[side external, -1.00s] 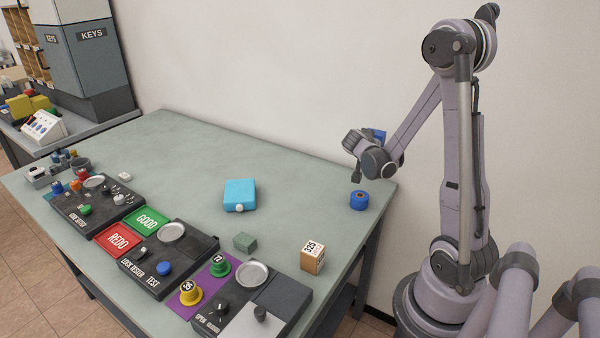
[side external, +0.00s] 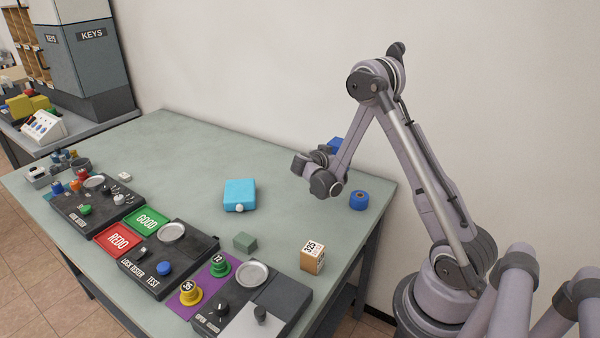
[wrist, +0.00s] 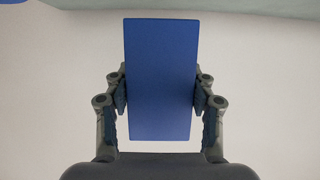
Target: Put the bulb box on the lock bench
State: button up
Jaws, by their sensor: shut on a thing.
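My gripper (side external: 322,153) is shut on a plain blue box, the bulb box (wrist: 160,78), with one finger on each side of it in the wrist view. No label shows on the face I see. In the side view a small part of the blue bulb box (side external: 336,145) shows behind my gripper. They are above the right back part of the grey-green lock bench (side external: 165,150), clear of its top.
A blue roll (side external: 359,200) stands near the bench's right edge. A light-blue case (side external: 240,194), a green block (side external: 245,242) and a cardboard box (side external: 312,258) stand nearer the front. Dark control panels (side external: 167,258) line the front edge. The bench's back middle is clear.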

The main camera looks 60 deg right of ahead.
jog(key=shift+w+a+f, duration=0.15)
jog(key=shift+w+f, duration=0.2)
jog(key=shift+w, duration=0.15)
jog(key=shift+f, duration=1.95)
jog(key=o, duration=1.3)
jog(key=shift+f, duration=0.1)
